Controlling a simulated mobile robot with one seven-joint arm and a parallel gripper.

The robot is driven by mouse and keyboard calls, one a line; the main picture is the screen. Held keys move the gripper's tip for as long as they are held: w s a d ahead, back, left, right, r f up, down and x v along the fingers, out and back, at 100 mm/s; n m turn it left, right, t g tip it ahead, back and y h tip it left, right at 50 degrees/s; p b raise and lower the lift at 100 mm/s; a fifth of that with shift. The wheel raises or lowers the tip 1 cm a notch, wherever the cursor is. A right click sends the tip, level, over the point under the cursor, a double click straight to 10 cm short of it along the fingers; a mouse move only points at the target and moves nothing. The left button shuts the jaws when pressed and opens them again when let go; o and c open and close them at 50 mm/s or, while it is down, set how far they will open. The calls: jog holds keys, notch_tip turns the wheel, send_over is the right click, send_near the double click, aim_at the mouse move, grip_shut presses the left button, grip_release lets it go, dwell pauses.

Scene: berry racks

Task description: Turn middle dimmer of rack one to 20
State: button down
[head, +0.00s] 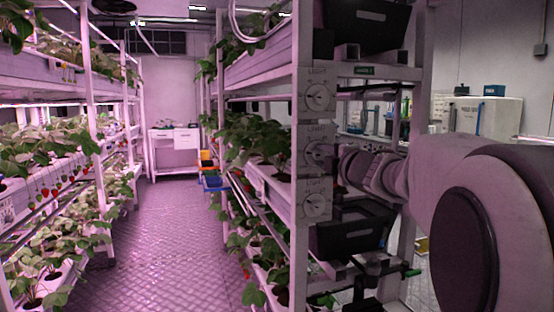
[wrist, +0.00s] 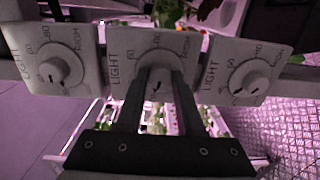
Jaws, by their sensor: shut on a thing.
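Three white dimmer boxes marked LIGHT are mounted one above another on the rack post. The middle dimmer (head: 316,152) shows in the head view and also in the centre of the wrist view (wrist: 123,62). My gripper (wrist: 160,80) reaches it from the right in the head view. In the wrist view its two dark fingers are shut on the round middle knob (wrist: 157,64), one on each side. The fingers partly hide the knob and its scale, so I cannot read its setting.
The top dimmer (head: 318,93) and bottom dimmer (head: 315,199) sit close above and below. Strawberry plants (head: 258,145) fill the shelves left of the post. The patterned aisle floor (head: 180,235) is clear.

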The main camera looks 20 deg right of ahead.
dwell(0.4)
jog(key=c, duration=0.5)
grip_release()
jog(key=shift+s, duration=0.15)
